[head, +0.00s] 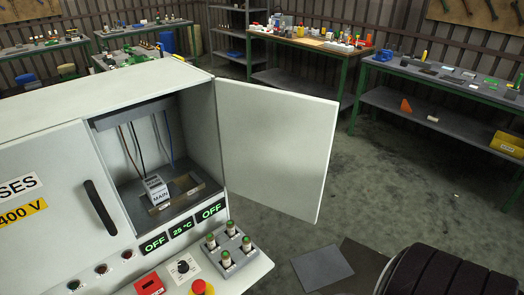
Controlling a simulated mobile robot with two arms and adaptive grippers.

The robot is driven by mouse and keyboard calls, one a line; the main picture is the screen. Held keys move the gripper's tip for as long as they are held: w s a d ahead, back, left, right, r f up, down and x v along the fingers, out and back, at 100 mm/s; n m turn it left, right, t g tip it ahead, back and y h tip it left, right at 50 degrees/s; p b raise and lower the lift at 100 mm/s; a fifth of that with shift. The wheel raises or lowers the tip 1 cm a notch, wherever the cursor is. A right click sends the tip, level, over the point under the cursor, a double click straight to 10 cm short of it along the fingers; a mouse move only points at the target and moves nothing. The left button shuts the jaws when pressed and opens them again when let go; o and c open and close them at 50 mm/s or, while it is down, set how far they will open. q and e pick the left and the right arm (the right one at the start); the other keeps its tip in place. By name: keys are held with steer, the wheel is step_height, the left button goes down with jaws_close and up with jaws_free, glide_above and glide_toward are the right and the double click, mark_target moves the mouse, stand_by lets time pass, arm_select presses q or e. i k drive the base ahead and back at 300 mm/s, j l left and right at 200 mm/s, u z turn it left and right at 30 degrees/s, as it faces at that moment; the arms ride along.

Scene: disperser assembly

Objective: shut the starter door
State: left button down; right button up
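The starter door (275,148) is a flat pale panel on the right side of the white cabinet (110,92). It stands wide open, swung out to the right, and its inner face shows. The open compartment (188,190) holds a grey block marked MAIN (156,190), hanging wires (134,147) and a base with an empty-looking slot. A second door (45,195) to the left, with the labels ending in "SES" and "400 V" and a black handle (100,208), looks shut. Neither of my grippers is in view.
A sloped control panel (205,265) below the compartment carries green-topped parts, a knob and a red button. A dark ribbed rounded shape (450,272) fills the lower right corner. Flat plates (322,267) lie on the floor. Workbenches (440,78) stand behind, with open floor between.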

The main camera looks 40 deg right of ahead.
mark_target(276, 144)
steer(key=l+u, duration=0.15)
steer(key=l, duration=0.4)
steer(key=k+l+u, duration=0.1)
steer(key=l, duration=0.4)
steer(key=l+u, duration=0.15)
steer(key=l, duration=0.4)
steer(key=k+l+u, duration=0.15)
steer(key=l, duration=0.35)
